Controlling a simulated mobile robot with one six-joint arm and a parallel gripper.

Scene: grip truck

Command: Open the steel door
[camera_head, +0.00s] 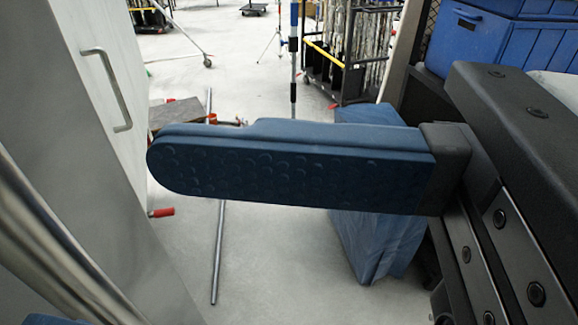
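A steel door (40,110) fills the left side as a smooth grey face. A thick shiny metal bar (55,250), which looks like its handle, slants across the lower left foreground. A paler panel (85,45) with a slim bar handle (112,90) adjoins the grey face on its right. I cannot tell whether the panels are one unit. My gripper (105,245) has one long blue padded finger across the middle, pointing left. A scrap of blue at the bottom left edge appears to be the other finger, well apart from it. Most of that finger is out of frame. Nothing is visibly gripped.
Blue crates (500,40) stand at the upper right. A blue box (375,245) stands on the floor behind my finger. A metal pole (217,255) and a red-handled object (161,212) lie on the floor. A loaded rack (350,55) stands further back. Grey floor is open beyond.

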